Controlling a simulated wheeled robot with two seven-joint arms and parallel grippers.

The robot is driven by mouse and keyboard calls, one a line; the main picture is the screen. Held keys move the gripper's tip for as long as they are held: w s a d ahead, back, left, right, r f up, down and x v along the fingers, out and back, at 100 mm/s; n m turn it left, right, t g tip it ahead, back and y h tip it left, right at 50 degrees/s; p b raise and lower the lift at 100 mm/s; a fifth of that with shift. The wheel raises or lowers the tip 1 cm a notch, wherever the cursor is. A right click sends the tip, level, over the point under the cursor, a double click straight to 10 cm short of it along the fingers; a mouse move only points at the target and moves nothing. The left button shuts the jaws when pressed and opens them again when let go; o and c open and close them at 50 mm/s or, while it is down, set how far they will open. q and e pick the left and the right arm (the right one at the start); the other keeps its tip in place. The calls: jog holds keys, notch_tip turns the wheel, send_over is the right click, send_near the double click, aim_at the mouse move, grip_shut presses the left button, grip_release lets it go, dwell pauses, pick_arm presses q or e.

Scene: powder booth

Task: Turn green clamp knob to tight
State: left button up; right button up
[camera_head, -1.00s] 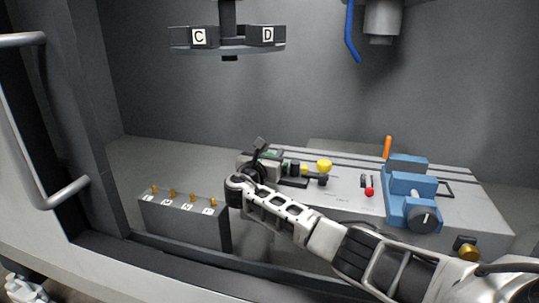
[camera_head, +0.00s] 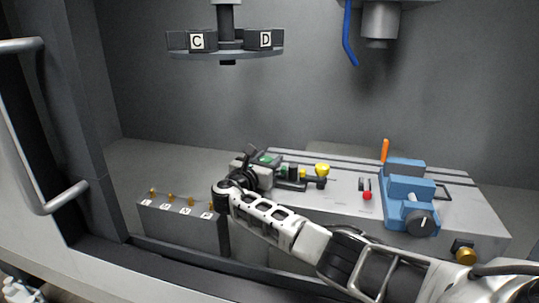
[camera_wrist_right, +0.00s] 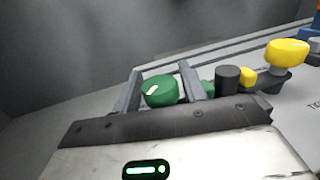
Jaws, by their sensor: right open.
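The green clamp knob (camera_wrist_right: 160,91) has a white mark on top and shows in the right wrist view between the two dark fingers of my right gripper (camera_wrist_right: 159,90). One finger is on each side of it; I cannot tell whether they touch it. In the head view, green parts (camera_head: 267,158) show at the left end of the grey fixture block, beside my right gripper (camera_head: 247,170), which partly hides that end. My right gripper is open. My left gripper is not in view.
A yellow knob (camera_head: 322,169), a red knob (camera_head: 367,196) and a blue vise (camera_head: 409,205) stand right on the block (camera_head: 340,200). A grey rack (camera_head: 180,228) with several brass pins stands left of my gripper. A turret (camera_head: 225,52) hangs above.

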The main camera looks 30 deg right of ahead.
jog(key=p+v, duration=0.2)
jog(key=v, duration=1.2)
jog(key=shift+a+p, duration=0.3)
jog(key=shift+a, duration=0.05)
jog(key=shift+s+r, duration=0.1)
jog(key=shift+s, duration=0.05)
jog(key=shift+s, duration=0.1)
